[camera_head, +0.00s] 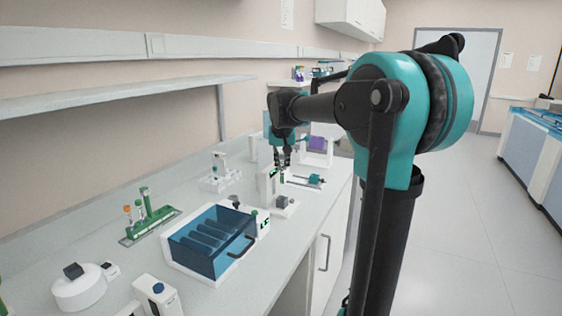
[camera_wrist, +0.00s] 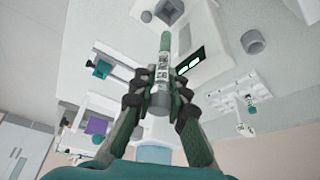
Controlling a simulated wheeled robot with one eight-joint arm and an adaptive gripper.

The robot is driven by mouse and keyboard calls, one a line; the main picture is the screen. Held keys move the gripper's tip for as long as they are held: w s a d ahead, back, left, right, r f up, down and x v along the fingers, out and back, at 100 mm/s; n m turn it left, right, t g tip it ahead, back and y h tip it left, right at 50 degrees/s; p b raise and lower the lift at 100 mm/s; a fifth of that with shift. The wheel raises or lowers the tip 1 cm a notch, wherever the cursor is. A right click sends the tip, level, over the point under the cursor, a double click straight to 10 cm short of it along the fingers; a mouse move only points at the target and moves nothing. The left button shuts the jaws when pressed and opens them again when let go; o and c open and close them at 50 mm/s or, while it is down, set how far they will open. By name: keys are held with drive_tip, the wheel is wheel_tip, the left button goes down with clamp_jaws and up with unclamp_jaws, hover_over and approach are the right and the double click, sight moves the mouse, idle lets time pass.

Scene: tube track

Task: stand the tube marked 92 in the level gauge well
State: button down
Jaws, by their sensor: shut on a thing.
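My gripper (camera_head: 282,162) is above the far part of the bench. In the wrist view my gripper (camera_wrist: 160,92) is shut on a slim tube (camera_wrist: 162,68) with a white printed label and a green end pointing away from the fingers. The label is too small to read surely. The tube shows only as a small green bit under the fingers in the head view. A white instrument with a black display and green lit marks (camera_wrist: 190,63) is close beside the tube in the wrist view.
A green rack (camera_head: 152,222) with several tubes stands at the left. A blue-lidded box (camera_head: 210,243) is in front. A white device with a grey knob (camera_head: 285,206) stands near the bench edge. A white round device (camera_head: 80,290) is at the front left.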

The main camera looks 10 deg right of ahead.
sight(282, 183)
drive_tip(key=shift+f, duration=2.35)
drive_tip(key=shift+f, duration=0.65)
drive_tip(key=shift+f, duration=0.3)
drive_tip(key=shift+f, duration=0.65)
drive_tip(key=c, duration=1.4)
unclamp_jaws()
drive_tip(key=shift+c, duration=0.2)
drive_tip(key=v, duration=1.2)
